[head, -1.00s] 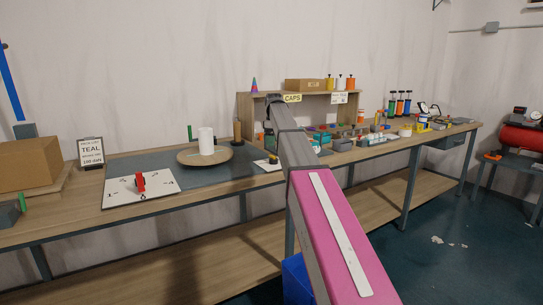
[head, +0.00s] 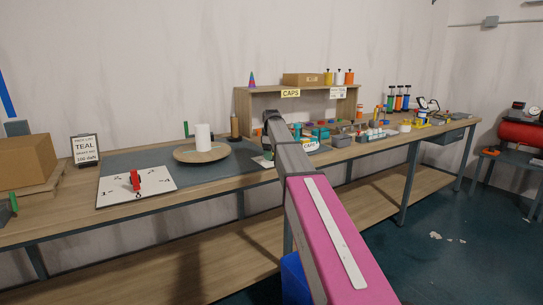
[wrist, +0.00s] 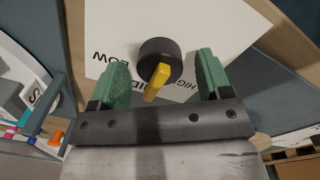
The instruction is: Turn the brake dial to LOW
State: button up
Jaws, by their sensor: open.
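The brake dial (wrist: 160,60) is a round black knob with a yellow pointer (wrist: 157,82) on a white plate (wrist: 196,22). The plate shows LOW on the left, HIGH on the right, and a label between them partly covered by the knob. My gripper (wrist: 162,62) is open, with one green finger on each side of the knob and visible gaps to both. In the head view my arm hides the gripper and most of the dial.
On the bench, a white board with a red pointer (head: 136,180) and numbers lies left. A round wooden stand (head: 185,157) carries a white cylinder (head: 203,137). A shelf (head: 245,100) stands behind my arm. Small parts crowd the bench to the right.

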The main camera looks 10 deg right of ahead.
jog(key=shift+f, duration=0.25)
jog(key=c, duration=0.9)
jog(key=shift+m, duration=0.3)
jog(key=m, duration=0.5)
jog(key=shift+m, duration=0.3)
jog(key=m, duration=0.6)
jog(key=shift+m, duration=0.3)
